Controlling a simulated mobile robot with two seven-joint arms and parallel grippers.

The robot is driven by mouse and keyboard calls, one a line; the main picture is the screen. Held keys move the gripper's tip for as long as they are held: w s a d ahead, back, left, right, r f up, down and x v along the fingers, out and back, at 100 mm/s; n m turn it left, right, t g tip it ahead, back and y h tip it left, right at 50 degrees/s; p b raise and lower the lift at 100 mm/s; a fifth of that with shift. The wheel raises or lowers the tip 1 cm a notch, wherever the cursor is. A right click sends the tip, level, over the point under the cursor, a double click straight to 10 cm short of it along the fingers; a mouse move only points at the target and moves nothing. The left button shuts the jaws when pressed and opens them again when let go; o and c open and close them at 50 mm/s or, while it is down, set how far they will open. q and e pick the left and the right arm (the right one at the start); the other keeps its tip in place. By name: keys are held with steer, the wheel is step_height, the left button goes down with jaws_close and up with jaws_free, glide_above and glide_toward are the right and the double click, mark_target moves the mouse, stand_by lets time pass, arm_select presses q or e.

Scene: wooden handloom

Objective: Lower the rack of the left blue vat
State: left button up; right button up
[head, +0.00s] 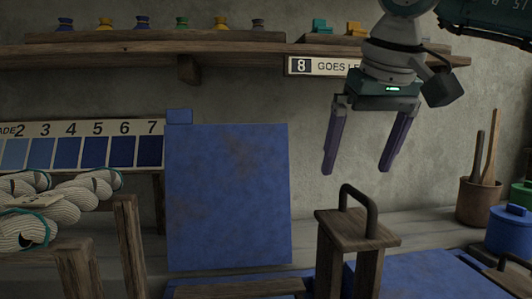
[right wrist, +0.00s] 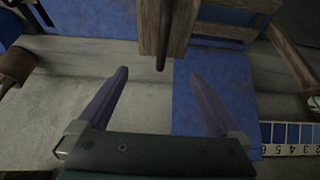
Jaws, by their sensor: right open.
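A wooden post with a flat top block and a dark looped handle (head: 358,205) stands at the lower middle of the head view; it looks like part of a rack. The handle also shows end-on in the right wrist view (right wrist: 163,40). My right gripper (head: 356,171) is open and empty, its purple fingers pointing down above the handle, apart from it. In the right wrist view, the handle lies just beyond the open fingertips (right wrist: 160,72). Blue surfaces (head: 425,277) show low behind the post; the vat's body is mostly cut off. My left gripper is not seen.
A large blue panel (head: 228,195) stands upright left of the post. A numbered shade card (head: 80,148) and striped yarn bundles (head: 75,200) are at left. A wall shelf (head: 130,52) holds small sacks. A brown pot with sticks (head: 480,205) and a blue pot (head: 510,230) stand at right.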

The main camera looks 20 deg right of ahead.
mark_target(357, 191)
step_height(357, 191, down, 6)
steer(key=b, duration=0.4)
steer(key=shift+r, duration=0.4)
steer(key=shift+f, duration=0.35)
jaws_close()
stand_by(0.3)
